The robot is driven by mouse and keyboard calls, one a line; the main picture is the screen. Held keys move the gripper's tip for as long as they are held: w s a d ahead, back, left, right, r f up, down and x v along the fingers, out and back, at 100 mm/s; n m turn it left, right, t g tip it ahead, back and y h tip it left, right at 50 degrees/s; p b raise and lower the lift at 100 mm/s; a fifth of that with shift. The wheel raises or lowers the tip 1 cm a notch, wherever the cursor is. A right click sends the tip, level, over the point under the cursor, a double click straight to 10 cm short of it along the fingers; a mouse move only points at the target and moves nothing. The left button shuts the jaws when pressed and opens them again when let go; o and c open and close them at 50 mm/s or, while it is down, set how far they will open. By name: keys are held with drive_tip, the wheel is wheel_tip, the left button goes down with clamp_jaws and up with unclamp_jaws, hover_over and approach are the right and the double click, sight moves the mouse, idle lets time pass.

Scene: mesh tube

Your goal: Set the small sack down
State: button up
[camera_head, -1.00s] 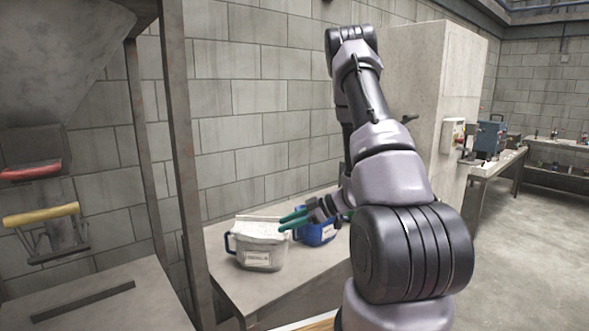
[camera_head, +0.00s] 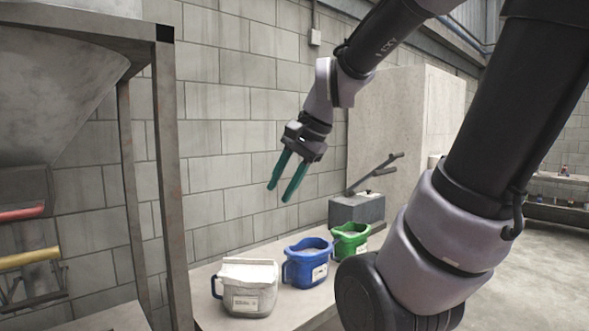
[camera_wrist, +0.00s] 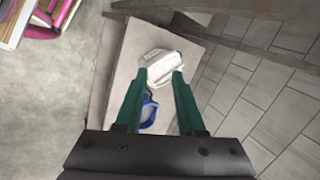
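My gripper (camera_head: 279,193) is raised above the bench, its two green fingers pointing down and apart with nothing between them. In the wrist view, the gripper (camera_wrist: 166,74) also shows its open fingers. A white labelled container (camera_head: 246,302) with a dark blue handle stands on the bench at the left. A pale, flat-topped white piece (camera_head: 247,271) lies on its top; it may be the small sack, but I cannot tell for certain. In the wrist view, this white piece (camera_wrist: 168,71) appears below and beyond the fingertips.
A blue jug (camera_head: 304,270) and a green jug (camera_head: 350,242) stand to the right on the bench (camera_head: 222,322). A grey box with a lever (camera_head: 356,209) is behind them. A metal frame post (camera_head: 171,190) rises at the left. Pink items (camera_wrist: 62,12) show in the wrist view.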

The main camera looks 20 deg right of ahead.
drive_tip(key=s+r+n, duration=0.1)
drive_tip(key=n, duration=0.1)
drive_tip(key=d+r+n+t+h, duration=0.1)
drive_tip(key=n, duration=0.1)
drive_tip(key=s+r+n+t, duration=0.1)
drive_tip(key=n, duration=0.2)
drive_tip(key=shift+s+d+r+h, duration=0.25)
drive_tip(key=shift+s+r+h, duration=0.05)
drive_tip(key=shift+s, duration=0.05)
idle(0.7)
